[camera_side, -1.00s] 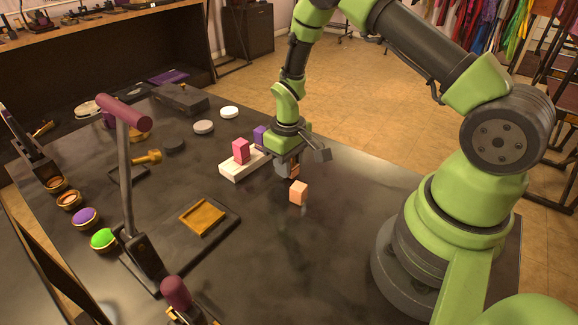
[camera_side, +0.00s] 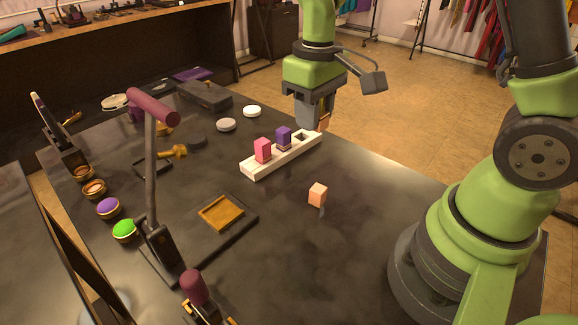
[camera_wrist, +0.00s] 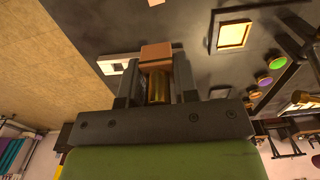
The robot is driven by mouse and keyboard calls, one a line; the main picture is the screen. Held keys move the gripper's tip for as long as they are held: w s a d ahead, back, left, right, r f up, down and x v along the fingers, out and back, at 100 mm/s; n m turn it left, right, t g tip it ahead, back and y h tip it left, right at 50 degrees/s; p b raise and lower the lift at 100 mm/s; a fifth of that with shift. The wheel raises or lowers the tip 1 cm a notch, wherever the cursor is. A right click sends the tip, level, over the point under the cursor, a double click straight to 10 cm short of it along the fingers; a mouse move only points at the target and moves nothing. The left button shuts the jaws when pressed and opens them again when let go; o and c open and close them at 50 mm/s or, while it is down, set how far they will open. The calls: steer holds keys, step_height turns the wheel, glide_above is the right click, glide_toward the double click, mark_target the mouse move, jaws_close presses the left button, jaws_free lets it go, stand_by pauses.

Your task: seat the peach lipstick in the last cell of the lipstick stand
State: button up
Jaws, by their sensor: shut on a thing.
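The lipstick stand (camera_side: 286,158) is a long white block on the dark table. A pink lipstick (camera_side: 263,150) fills its near-left cell and a purple lipstick (camera_side: 283,138) its middle cell; the far-right cell is an open dark hole. My gripper (camera_side: 317,121) is above that far-right end, shut on the peach lipstick (camera_side: 324,121). In the wrist view, the jaws (camera_wrist: 157,82) grip its gold tube, with the peach end (camera_wrist: 156,52) beyond the fingertips. The stand's white end with a dark opening (camera_wrist: 115,67) shows left of the lipstick. The lipstick is clear of the stand.
A separate peach block (camera_side: 318,194) stands on the table, right of the stand. White and grey round discs (camera_side: 252,111) lie behind the stand. A tray with a gold pan (camera_side: 222,213) and a mallet-topped post (camera_side: 152,107) are to the left. Table around the peach block is clear.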

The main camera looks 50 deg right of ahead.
steer(key=shift+s+a+r, duration=0.15)
steer(key=shift+s+r, duration=0.05)
steer(key=w+d+f+n, duration=0.2)
steer(key=w+d+n, duration=0.3)
steer(key=w+n, duration=0.25)
steer(key=n, duration=1)
glide_above(300, 131)
steer(key=s+a, duration=0.2)
steer(key=shift+m, duration=0.25)
steer(key=f, duration=0.9)
steer(key=shift+a+f, duration=0.15)
steer(key=shift+a, duration=0.05)
steer(key=shift+f, duration=2)
steer(key=shift+f, duration=0.35)
